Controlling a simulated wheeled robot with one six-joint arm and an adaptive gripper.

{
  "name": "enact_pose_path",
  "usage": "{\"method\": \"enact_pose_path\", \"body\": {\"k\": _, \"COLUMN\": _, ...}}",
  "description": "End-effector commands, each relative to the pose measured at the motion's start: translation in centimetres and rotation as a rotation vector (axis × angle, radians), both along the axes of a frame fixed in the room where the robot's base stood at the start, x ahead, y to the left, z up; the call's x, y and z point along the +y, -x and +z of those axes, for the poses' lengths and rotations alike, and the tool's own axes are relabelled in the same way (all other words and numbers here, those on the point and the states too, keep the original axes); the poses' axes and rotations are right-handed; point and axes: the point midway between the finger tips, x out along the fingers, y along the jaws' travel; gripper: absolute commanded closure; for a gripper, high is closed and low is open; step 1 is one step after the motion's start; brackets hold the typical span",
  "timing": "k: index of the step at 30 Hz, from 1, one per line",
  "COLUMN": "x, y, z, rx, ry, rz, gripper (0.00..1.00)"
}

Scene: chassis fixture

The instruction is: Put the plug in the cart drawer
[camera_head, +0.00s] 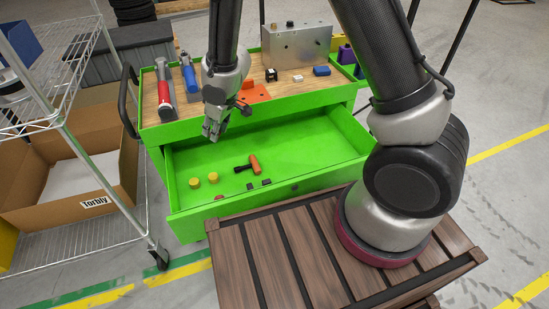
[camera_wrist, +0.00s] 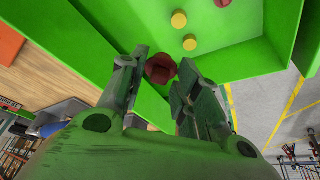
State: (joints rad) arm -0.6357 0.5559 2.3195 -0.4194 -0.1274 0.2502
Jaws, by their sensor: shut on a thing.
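My gripper (camera_head: 214,130) hangs over the back left part of the open green cart drawer (camera_head: 315,148). In the wrist view, my gripper (camera_wrist: 160,80) is shut on a dark red, knob-shaped piece, which looks like the plug (camera_wrist: 161,69). The plug sits between the two fingertips with its rounded end showing. In the head view I cannot make it out. The drawer floor also shows in the wrist view (camera_wrist: 225,35), beyond the fingertips. My gripper is above the drawer floor, near the cart top's front edge.
In the drawer lie two yellow cylinders (camera_head: 203,180), an orange-handled tool (camera_head: 255,164), small black pieces (camera_head: 266,182) and a red piece (camera_head: 219,197). The drawer's right side is bare. The cart top (camera_head: 205,108) holds several items. A wire shelf (camera_head: 85,165) stands at left.

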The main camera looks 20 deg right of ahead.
Motion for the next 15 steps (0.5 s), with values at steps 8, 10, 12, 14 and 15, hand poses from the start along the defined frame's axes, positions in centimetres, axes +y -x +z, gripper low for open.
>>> {"method": "enact_pose_path", "body": {"k": 8, "x": 8.2, "y": 7.1, "z": -7.3, "rx": 0.014, "ry": -0.008, "rz": 0.307, "gripper": 0.77}}
{"method": "enact_pose_path", "body": {"k": 10, "x": 9.4, "y": 8.4, "z": -8.5, "rx": 0.014, "ry": -0.010, "rz": 0.357, "gripper": 0.77}}
{"method": "enact_pose_path", "body": {"k": 12, "x": 10.1, "y": 9.4, "z": -9.3, "rx": 0.013, "ry": -0.013, "rz": 0.392, "gripper": 0.77}}
{"method": "enact_pose_path", "body": {"k": 14, "x": 10.5, "y": 9.9, "z": -9.8, "rx": 0.012, "ry": -0.013, "rz": 0.412, "gripper": 0.77}}
{"method": "enact_pose_path", "body": {"k": 15, "x": 10.7, "y": 10.2, "z": -10.0, "rx": 0.012, "ry": -0.015, "rz": 0.421, "gripper": 0.77}}
